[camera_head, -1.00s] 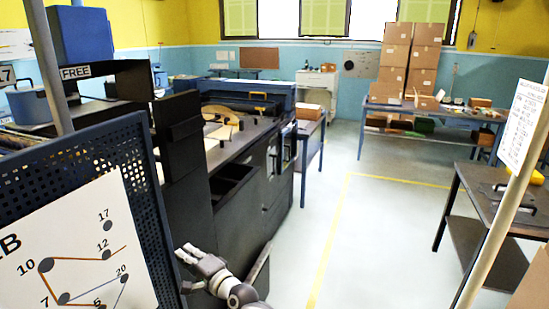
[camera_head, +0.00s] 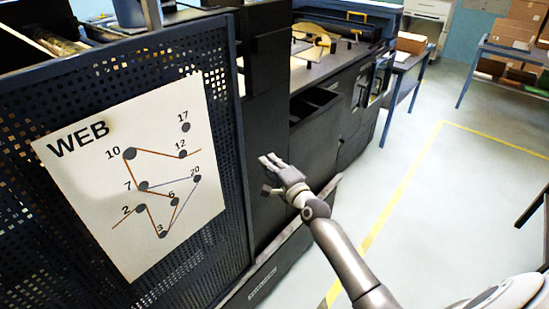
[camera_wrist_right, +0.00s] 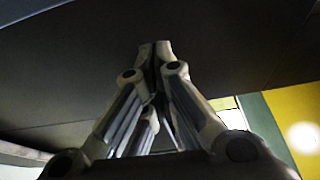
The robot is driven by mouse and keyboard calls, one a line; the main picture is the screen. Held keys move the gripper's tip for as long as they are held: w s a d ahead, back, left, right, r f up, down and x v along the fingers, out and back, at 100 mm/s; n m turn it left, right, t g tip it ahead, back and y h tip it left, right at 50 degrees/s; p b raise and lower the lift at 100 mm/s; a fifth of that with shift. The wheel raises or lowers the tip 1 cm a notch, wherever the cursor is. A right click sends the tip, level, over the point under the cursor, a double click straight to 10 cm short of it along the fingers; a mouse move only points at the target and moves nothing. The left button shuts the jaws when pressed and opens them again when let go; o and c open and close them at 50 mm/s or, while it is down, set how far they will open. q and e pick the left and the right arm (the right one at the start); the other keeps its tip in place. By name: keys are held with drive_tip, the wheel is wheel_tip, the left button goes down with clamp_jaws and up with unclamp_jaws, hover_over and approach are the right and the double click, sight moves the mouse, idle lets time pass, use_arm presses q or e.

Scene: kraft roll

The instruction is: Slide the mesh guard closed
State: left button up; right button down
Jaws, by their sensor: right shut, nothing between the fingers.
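The mesh guard (camera_head: 235,190) is a dark blue perforated panel at the left of the head view. It carries a white sheet (camera_head: 95,200) marked WEB with a numbered path diagram. My right gripper (camera_head: 268,163) is to the right of the guard's right edge, in front of the dark machine body. It looks apart from the guard. In the right wrist view the right gripper (camera_wrist_right: 155,50) has its fingertips together with nothing between them, against a dark surface. Whether it touches that surface I cannot tell. My left gripper is not in view.
The dark machine (camera_head: 330,125) runs back to the right of the guard, with an open bin in its side. A low ledge (camera_head: 285,245) runs along its base. The floor (camera_head: 440,200) to the right is clear, with a yellow line. Boxes (camera_head: 515,30) stand on a far table.

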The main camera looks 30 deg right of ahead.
drive_tip(key=shift+s+b, duration=0.5)
drive_tip(key=shift+s, duration=4.35)
drive_tip(key=s+a+f+n+g, duration=0.1)
drive_tip(key=s+f+n+g, duration=0.25)
drive_tip(key=f, duration=0.75)
drive_tip(key=s+a+f+n+g, duration=0.2)
drive_tip(key=s+f, duration=0.2)
drive_tip(key=f, duration=0.8)
drive_tip(key=s+a+f+n+g, duration=0.1)
drive_tip(key=s+f+n+g, duration=0.2)
drive_tip(key=f, duration=0.8)
drive_tip(key=s+a+f+n+g, duration=0.2)
drive_tip(key=s+f+n, duration=0.1)
drive_tip(key=s+f, duration=0.6)
drive_tip(key=s+a+f+n+g, duration=0.1)
drive_tip(key=s+f+n+g, duration=0.2)
drive_tip(key=s+f, duration=0.65)
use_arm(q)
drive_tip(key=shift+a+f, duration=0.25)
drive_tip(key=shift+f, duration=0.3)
use_arm(e)
drive_tip(key=s+f+n+g, duration=0.1)
drive_tip(key=s+n, duration=0.1)
drive_tip(key=s, duration=0.8)
drive_tip(key=s+a+f+n+g+h, duration=0.1)
drive_tip(key=s+f+n+g, duration=0.1)
drive_tip(key=s, duration=0.8)
drive_tip(key=shift+s+a+f+n, duration=0.2)
drive_tip(key=shift+n, duration=0.45)
drive_tip(key=shift+g, duration=0.25)
